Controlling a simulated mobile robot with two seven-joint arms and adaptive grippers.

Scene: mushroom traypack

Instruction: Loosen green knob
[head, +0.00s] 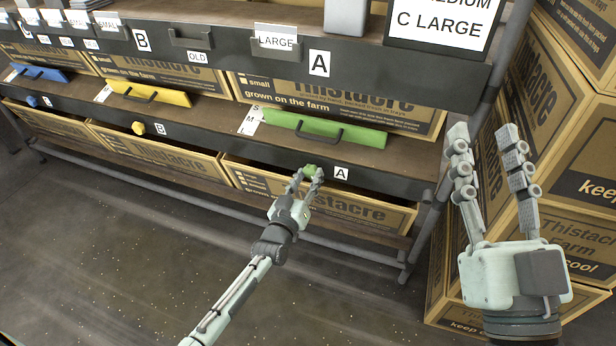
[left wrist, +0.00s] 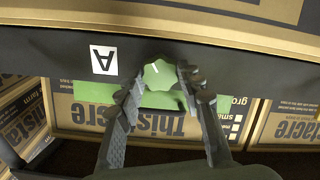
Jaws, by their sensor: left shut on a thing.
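The green knob (head: 309,170) sits on the dark shelf rail, just left of the white A label (head: 341,173). In the left wrist view the green knob (left wrist: 160,73) shows between the fingertips, with a small white mark on it. My left gripper (head: 308,174) is shut on the green knob, one finger on each side of it. My right gripper (head: 488,135) is open and empty, raised at the right with its fingers pointing up. A green panel with a dark handle (head: 330,130) is above the knob.
A blue knob (head: 32,101) and a yellow knob (head: 138,128) sit further left on the same rail. Cardboard boxes (head: 375,211) stand on the shelf below the rail. Stacked boxes (head: 575,100) are close behind my right gripper. The floor in front is clear.

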